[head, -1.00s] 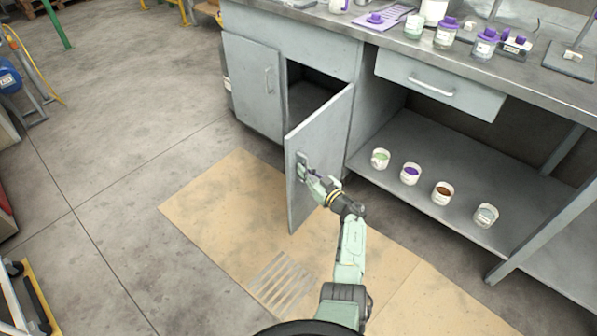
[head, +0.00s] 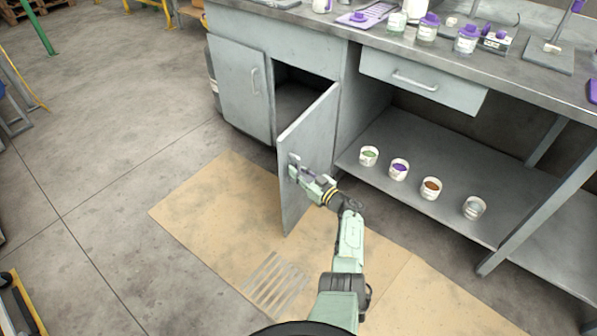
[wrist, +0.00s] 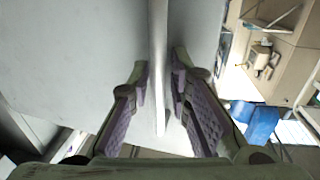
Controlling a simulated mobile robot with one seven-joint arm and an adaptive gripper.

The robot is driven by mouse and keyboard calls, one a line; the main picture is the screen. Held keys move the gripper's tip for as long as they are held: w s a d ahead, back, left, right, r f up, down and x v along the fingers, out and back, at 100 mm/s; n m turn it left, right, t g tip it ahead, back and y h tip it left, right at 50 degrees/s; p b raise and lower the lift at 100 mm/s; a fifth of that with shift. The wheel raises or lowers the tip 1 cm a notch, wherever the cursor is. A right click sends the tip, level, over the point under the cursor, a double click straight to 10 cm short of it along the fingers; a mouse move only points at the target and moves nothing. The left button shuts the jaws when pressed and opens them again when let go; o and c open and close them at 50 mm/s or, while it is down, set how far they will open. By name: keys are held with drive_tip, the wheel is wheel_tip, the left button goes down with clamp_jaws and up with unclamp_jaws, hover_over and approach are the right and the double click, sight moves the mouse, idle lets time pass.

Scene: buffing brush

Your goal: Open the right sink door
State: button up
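The right sink door (head: 312,135) is a grey panel swung well out from the cabinet, showing the dark sink compartment (head: 296,98) behind it. Its bar handle (wrist: 158,70) runs vertically between my fingers in the wrist view. My gripper (head: 296,170) is at the handle near the door's free edge. In the wrist view my gripper (wrist: 160,88) has its purple-padded fingers on either side of the bar, with visible gaps, so it looks open around the handle. The far side of the door is hidden in the head view.
The left sink door (head: 240,88) is closed. A drawer (head: 420,82) and a lower shelf (head: 400,150) with several small cups lie to the right. Bottles stand on the countertop (head: 500,78). Tan floor mat (head: 210,215) and clear concrete lie left of the door.

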drive_tip(key=v, duration=1.2)
idle(0.4)
